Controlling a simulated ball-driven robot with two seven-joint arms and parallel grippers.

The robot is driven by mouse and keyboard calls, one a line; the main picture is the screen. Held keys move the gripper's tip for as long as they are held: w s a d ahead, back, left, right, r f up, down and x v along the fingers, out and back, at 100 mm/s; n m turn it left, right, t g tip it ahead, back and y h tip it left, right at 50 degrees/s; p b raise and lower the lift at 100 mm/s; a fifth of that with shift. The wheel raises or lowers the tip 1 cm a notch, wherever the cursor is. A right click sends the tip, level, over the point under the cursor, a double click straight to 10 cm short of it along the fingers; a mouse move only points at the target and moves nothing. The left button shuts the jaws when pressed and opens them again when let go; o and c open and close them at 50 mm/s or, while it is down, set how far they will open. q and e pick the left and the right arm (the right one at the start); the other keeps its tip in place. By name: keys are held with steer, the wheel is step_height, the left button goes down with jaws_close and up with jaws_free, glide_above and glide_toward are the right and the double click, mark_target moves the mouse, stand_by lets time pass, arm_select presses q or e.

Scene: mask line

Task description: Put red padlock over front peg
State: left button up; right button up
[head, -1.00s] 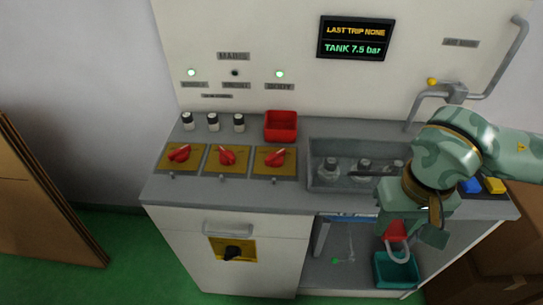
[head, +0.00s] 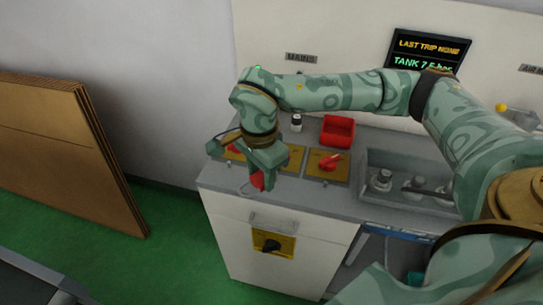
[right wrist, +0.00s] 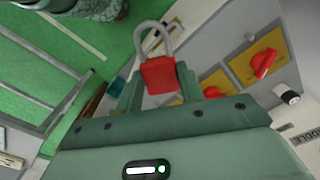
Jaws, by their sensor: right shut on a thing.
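The red padlock (head: 257,181) is held by my right gripper (head: 263,177) above the front left edge of the bench. In the right wrist view the padlock (right wrist: 158,75) sits between the two fingers, with its grey shackle pointing away from the gripper. The right gripper is shut on its body. Red rotary handles on yellow plates line the bench; the right handle (head: 331,161) shows clearly, and another handle (head: 234,148) is partly covered by my arm. I cannot clearly make out the small pegs in front of the plates. My left gripper is not in view.
A red bin (head: 338,131) stands behind the right plate. A grey tray (head: 410,180) with several items lies to the right. Below are a cabinet handle (head: 272,222) and a black knob on yellow (head: 273,245). Cardboard sheets (head: 70,150) lean at left.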

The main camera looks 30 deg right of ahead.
steer(key=w+d+f+m+p, duration=0.1)
steer(key=w+d+m, duration=0.2)
steer(key=m, duration=0.8)
steer(key=m+p, duration=0.1)
steer(key=m, duration=1.3)
glide_above(277, 189)
step_height(277, 189, down, 4)
step_height(277, 189, down, 3)
steer(key=b, duration=0.3)
steer(key=shift+w+d+f, duration=0.1)
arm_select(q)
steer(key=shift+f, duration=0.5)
arm_select(e)
steer(key=shift+f, duration=0.4)
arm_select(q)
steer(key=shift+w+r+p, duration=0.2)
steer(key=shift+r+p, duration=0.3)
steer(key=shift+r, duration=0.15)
arm_select(e)
steer(key=shift+f, duration=0.15)
arm_select(q)
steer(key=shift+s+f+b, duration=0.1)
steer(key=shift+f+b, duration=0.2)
steer(key=shift+b, duration=0.05)
arm_select(e)
steer(key=shift+f, duration=0.7)
steer(key=shift+f, duration=0.3)
steer(key=shift+f, duration=0.2)
